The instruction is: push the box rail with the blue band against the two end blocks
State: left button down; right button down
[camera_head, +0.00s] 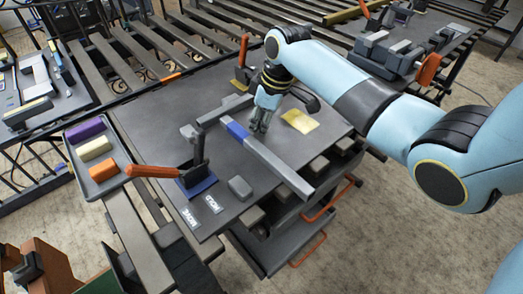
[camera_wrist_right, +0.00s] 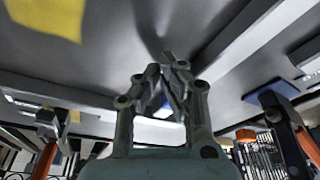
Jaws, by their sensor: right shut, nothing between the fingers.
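The box rail (camera_head: 275,162) lies slantwise on the dark table, with its blue band (camera_head: 237,130) near its upper left end. Its lower right end reaches toward the table's front edge. My right gripper (camera_head: 261,126) is shut and empty, pointing down close beside the rail near the blue band; I cannot tell if it touches. My left gripper is not in view.
Another grey bar (camera_head: 224,109) lies beyond the rail's upper end. A clamp with an orange handle (camera_head: 152,171) stands on a blue pad (camera_head: 196,187). A yellow patch (camera_head: 300,121) is right of my gripper. A tray (camera_head: 72,134) holds coloured blocks at left.

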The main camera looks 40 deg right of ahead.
aim_at(242, 137)
jog(key=shift+a, duration=0.15)
jog(key=shift+s+a+p, duration=0.15)
jog(key=shift+a+p, duration=0.7)
jog(key=shift+a, duration=1.05)
jog(key=shift+s+a+p, duration=0.15)
jog(key=shift+a+p, duration=0.65)
jog(key=shift+a, duration=1.05)
jog(key=shift+d, duration=0.1)
jog(key=shift+w+d, duration=0.1)
jog(key=shift+d, duration=1)
jog(key=shift+r+p, duration=0.1)
jog(key=shift+p, duration=0.2)
notch_tip(242, 137, up, 8)
jog(key=p, duration=0.8)
